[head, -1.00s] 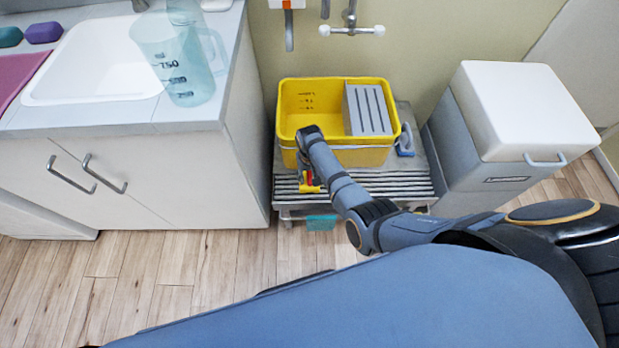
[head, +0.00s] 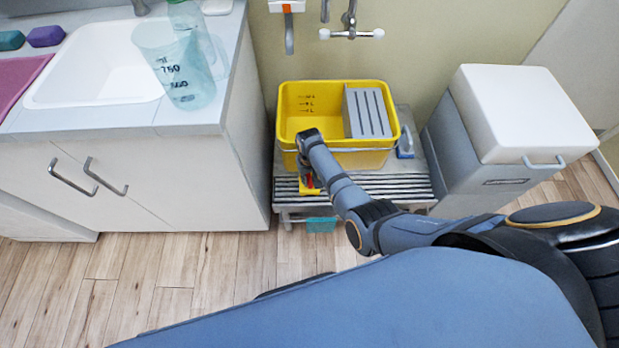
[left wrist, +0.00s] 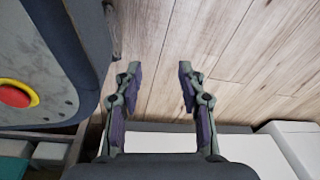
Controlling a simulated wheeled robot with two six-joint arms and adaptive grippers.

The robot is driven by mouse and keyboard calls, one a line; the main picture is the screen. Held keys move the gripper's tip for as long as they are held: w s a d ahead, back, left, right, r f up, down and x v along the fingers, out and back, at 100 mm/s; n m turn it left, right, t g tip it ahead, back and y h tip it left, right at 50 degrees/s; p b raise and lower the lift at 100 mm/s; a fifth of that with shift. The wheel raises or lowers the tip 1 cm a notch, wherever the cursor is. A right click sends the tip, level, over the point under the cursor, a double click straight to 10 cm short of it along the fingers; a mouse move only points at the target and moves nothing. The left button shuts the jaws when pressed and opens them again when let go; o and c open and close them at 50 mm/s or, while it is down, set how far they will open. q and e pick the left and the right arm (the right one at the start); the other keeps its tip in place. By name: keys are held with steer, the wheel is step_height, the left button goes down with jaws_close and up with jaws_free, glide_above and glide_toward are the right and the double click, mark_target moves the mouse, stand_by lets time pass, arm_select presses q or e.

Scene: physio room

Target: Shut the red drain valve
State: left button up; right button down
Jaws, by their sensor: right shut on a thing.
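The yellow tub (head: 290,105) stands on a slatted low stand against the wall. The small red drain valve (head: 309,181) is low on the tub's front, with a yellow part beside it. My right arm reaches in from the right and points down in front of the tub. My right gripper (head: 303,172) is at the valve and shut on it; its fingers are small and mostly hidden by the wrist, so the handle's exact angle cannot be told. My left gripper (left wrist: 158,70) is open and empty above the wooden floor in the left wrist view.
A grey slotted block (head: 367,111) sits in the tub. A white-lidded grey bin (head: 525,110) is to the right. A sink cabinet (head: 190,190) with a clear measuring jug (head: 178,72) is to the left. A blue-handled brush (head: 405,142) lies beside the tub.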

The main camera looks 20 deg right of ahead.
steer(key=n+p, duration=0.1)
steer(key=n, duration=0.2)
steer(key=shift+r+p, duration=0.2)
steer(key=shift+p, duration=0.15)
steer(key=n+p, duration=0.1)
steer(key=n, duration=0.1)
steer(key=shift+n, duration=0.3)
steer(key=n+p, duration=0.1)
steer(key=n, duration=0.2)
steer(key=shift+f+n, duration=0.1)
steer(key=shift+n, duration=0.2)
steer(key=n, duration=0.3)
steer(key=shift+n, duration=0.3)
arm_select(q)
steer(key=shift+s+r+p, duration=0.45)
steer(key=shift+s+r, duration=1.25)
steer(key=shift+s, duration=0.1)
arm_select(e)
steer(key=shift+n, duration=1.9)
steer(key=c, duration=1.3)
jaws_free()
steer(key=shift+f, duration=0.1)
steer(key=shift+o, duration=0.2)
